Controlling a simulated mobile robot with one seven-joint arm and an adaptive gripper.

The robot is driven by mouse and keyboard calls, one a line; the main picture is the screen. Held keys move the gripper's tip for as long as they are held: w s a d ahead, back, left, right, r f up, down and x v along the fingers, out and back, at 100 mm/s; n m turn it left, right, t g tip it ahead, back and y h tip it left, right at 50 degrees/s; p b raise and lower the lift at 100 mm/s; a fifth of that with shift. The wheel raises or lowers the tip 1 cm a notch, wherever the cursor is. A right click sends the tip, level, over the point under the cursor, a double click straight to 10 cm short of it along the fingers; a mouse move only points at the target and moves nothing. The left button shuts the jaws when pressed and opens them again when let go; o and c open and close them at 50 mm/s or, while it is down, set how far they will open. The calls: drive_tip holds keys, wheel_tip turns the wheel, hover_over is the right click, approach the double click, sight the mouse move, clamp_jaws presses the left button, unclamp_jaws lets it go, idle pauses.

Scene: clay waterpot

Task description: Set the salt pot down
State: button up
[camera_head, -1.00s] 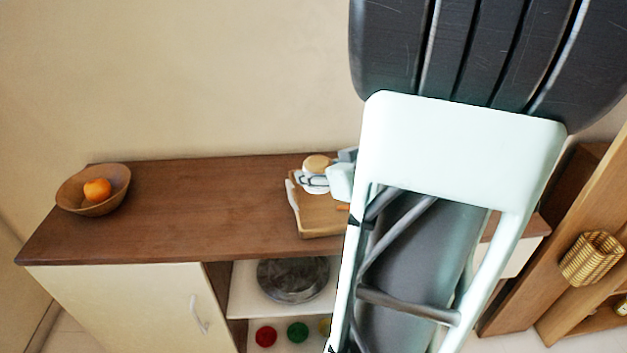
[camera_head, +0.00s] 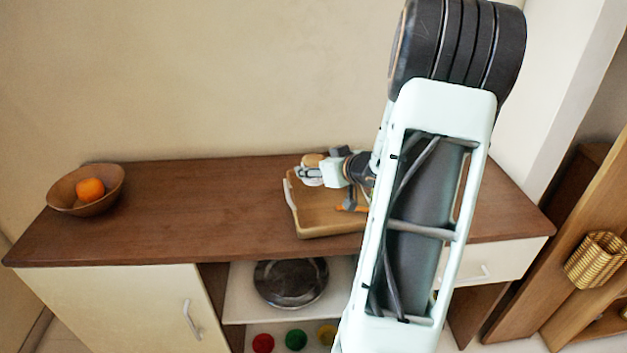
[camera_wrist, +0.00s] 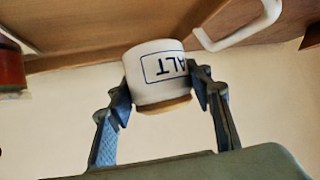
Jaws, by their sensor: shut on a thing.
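The salt pot is white with blue lettering and a wooden lid. In the wrist view the salt pot (camera_wrist: 158,62) appears upside down between the two fingers of my gripper (camera_wrist: 163,85), which is shut on its sides. In the head view the pot (camera_head: 312,160) is at the back left of the wooden tray (camera_head: 325,228), with my gripper (camera_head: 322,174) at it from the right. The pot looks upright. I cannot tell whether its base touches the tray.
The tray stands on the brown counter (camera_head: 190,205); its white handle (camera_wrist: 245,30) shows in the wrist view. A wooden bowl (camera_head: 72,200) with an orange (camera_head: 90,190) stands at the far left. The counter between bowl and tray is clear. An orange object (camera_head: 350,207) lies in the tray.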

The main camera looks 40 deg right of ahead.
drive_tip(key=shift+w+d+f, duration=0.1)
drive_tip(key=shift+w+f, duration=0.1)
drive_tip(key=shift+f, duration=0.05)
drive_tip(key=shift+w+d+f+b, duration=0.1)
drive_tip(key=shift+f+b, duration=0.2)
drive_tip(key=shift+f, duration=0.55)
drive_tip(key=shift+w+d+f+b, duration=0.1)
drive_tip(key=shift+f+b, duration=0.2)
drive_tip(key=shift+f, duration=0.55)
drive_tip(key=shift+f, duration=0.1)
drive_tip(key=o, duration=1.3)
drive_tip(key=shift+f, duration=0.1)
drive_tip(key=shift+o, duration=0.2)
drive_tip(key=shift+s+r, duration=0.1)
drive_tip(key=shift+r, duration=0.2)
drive_tip(key=p+v, duration=0.2)
drive_tip(key=v, duration=1)
drive_tip(key=shift+a+f, duration=0.15)
